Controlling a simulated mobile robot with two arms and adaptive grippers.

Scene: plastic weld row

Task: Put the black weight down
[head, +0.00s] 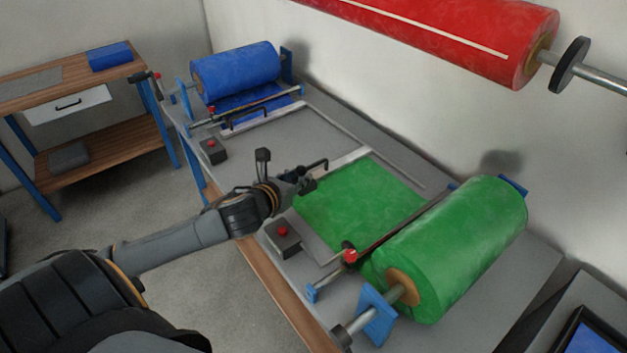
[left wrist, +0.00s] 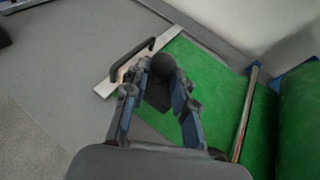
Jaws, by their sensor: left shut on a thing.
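The black weight shows in the left wrist view as a round dark knob (left wrist: 163,66) above a dark block. It sits between the two fingers of my left gripper (left wrist: 156,92), which is shut on it. Behind it is the green sheet (left wrist: 209,78); I cannot tell whether the weight touches the sheet. In the head view my left gripper (head: 298,183) is over the near-left corner of the green sheet (head: 362,203), and the weight is mostly hidden by the fingers. My right gripper is not in view.
A light metal bar (head: 350,159) with a black handle (head: 316,166) lies close beyond the gripper. A green roll (head: 455,250) is at the right, a blue roll (head: 235,72) at the back. A box with a red button (head: 283,236) stands near the table's front edge.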

